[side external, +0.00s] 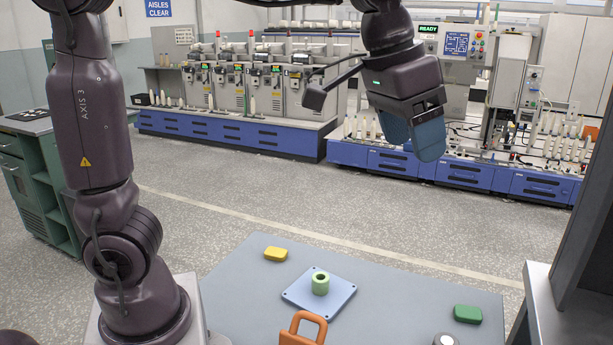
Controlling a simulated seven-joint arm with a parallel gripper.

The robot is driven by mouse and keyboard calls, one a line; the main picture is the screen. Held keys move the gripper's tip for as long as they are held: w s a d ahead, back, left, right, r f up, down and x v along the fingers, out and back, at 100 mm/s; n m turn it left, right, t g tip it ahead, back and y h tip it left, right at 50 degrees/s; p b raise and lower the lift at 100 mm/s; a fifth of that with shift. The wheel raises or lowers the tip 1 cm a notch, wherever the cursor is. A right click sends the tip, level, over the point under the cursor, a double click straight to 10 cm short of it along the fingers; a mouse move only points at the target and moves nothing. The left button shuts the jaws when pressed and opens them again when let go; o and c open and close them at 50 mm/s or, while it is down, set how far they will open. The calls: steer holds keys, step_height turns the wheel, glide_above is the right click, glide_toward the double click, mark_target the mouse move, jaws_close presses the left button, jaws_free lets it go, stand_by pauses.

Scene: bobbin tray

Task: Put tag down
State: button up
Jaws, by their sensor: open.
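My gripper (416,148) hangs high above the back right of the grey-blue table, with its blue fingers pointing down. It is open, and nothing shows between the fingers, which are well apart from everything on the table. An orange piece with a loop-shaped top (309,319) is at the table's front, cut off by the bottom edge of the picture; I cannot tell whether it is the tag. A light blue square plate (335,304) lies mid-table. A green hollow bobbin (320,283) stands upright on it.
On the table (400,300), a yellow block (276,254) lies at the back left and a dark green block (467,314) at the right. A metal-topped cylinder (445,340) is at the front edge of view. A grey shelf unit (560,310) stands beside the table at right.

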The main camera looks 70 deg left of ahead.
steer(key=s+a+f+t, duration=0.1)
steer(key=s+a+f, duration=0.2)
steer(key=s, duration=0.5)
steer(key=s+a+f+n+t+y, duration=0.1)
steer(key=s+a+f, duration=0.2)
steer(key=s, duration=0.5)
steer(key=shift+a+f, duration=0.25)
steer(key=shift+a, duration=0.25)
